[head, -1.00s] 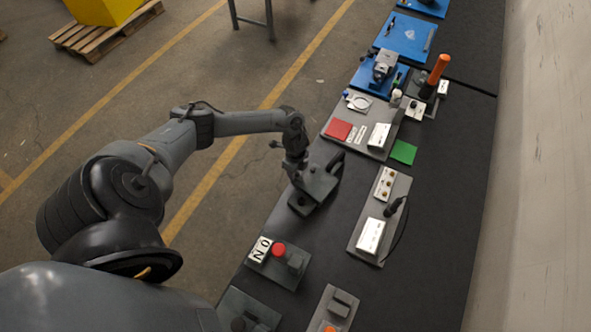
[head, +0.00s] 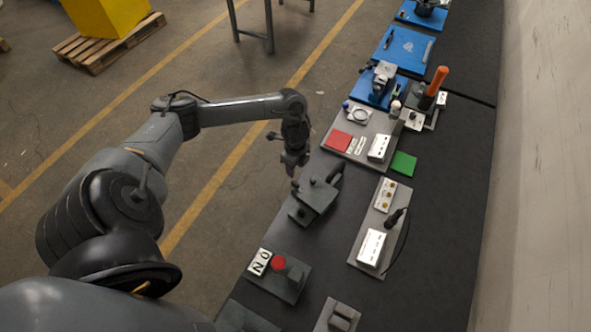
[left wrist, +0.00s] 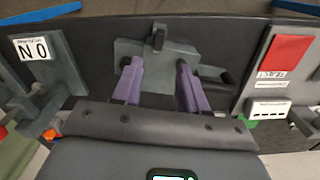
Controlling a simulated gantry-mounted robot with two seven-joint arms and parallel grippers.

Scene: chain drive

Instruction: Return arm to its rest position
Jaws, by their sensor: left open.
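My left arm comes in from the left in the head view, bent at the elbow. My left gripper (head: 293,178) hangs over the near-left edge of the bench, beside and seemingly above a dark grey fixture (head: 318,197). In the left wrist view, the two purple fingers of the left gripper (left wrist: 156,66) stand apart with nothing between them. The grey fixture (left wrist: 165,73) lies beyond the fingers, with a small upright post and a black handle. My right arm is not in view.
A red button box (head: 279,271) with an "ON" label sits nearer on the black bench. A grey panel (head: 365,264) with a white box lies right. Red and green pads, a vise and an orange-handled tool stand farther back. Open floor lies left.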

